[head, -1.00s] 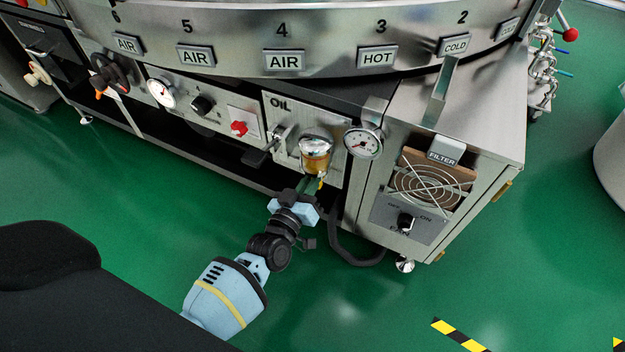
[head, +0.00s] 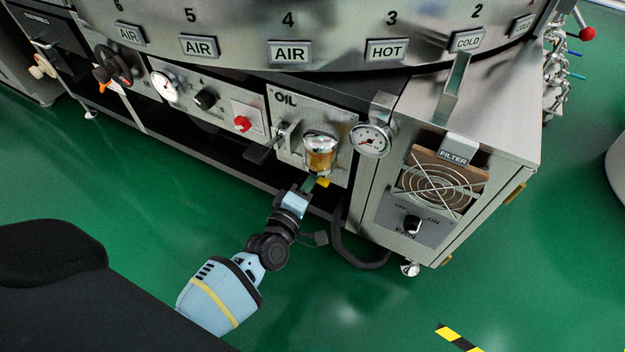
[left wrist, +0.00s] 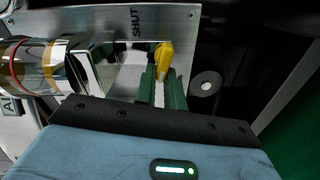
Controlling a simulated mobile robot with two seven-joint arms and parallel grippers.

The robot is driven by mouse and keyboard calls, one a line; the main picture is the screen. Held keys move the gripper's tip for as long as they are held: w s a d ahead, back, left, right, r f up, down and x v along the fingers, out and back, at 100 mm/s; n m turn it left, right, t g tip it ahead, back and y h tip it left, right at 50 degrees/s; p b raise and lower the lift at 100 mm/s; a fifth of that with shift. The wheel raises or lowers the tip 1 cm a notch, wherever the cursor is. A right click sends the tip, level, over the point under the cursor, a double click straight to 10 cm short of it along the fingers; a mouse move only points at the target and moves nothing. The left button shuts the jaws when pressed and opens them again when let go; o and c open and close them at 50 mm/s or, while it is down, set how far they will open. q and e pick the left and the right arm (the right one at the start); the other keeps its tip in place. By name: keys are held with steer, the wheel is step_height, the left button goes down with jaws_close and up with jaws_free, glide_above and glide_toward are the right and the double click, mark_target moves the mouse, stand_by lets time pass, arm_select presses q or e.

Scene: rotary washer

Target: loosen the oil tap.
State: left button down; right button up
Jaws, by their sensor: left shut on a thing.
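The oil tap has a small yellow handle (head: 323,182) below the oil cup (head: 320,158), under the OIL label on the machine's front panel. In the left wrist view the yellow handle (left wrist: 165,56) sits between the green fingertips, beside the word SHUT on the metal plate (left wrist: 120,22). My left gripper (head: 313,184) is shut on the handle, and its fingers (left wrist: 161,80) hide the handle's lower part. The oil cup (left wrist: 28,65) lies to the left in that view. My right gripper is not in view.
A pressure gauge (head: 371,139) and the fan and filter box (head: 440,180) are right of the oil cup. A black lever (head: 262,152) and a red knob (head: 242,124) are to its left. A black hose (head: 350,250) hangs below. The green floor in front is clear.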

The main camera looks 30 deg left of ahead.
arm_select(q)
steer(key=shift+f+n, duration=0.15)
steer(key=shift+n, duration=0.55)
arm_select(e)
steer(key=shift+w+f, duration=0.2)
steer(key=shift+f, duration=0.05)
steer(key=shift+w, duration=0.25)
arm_select(q)
steer(key=c, duration=1.5)
jaws_free()
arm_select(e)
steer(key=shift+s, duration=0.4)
arm_select(q)
steer(key=shift+s, duration=0.1)
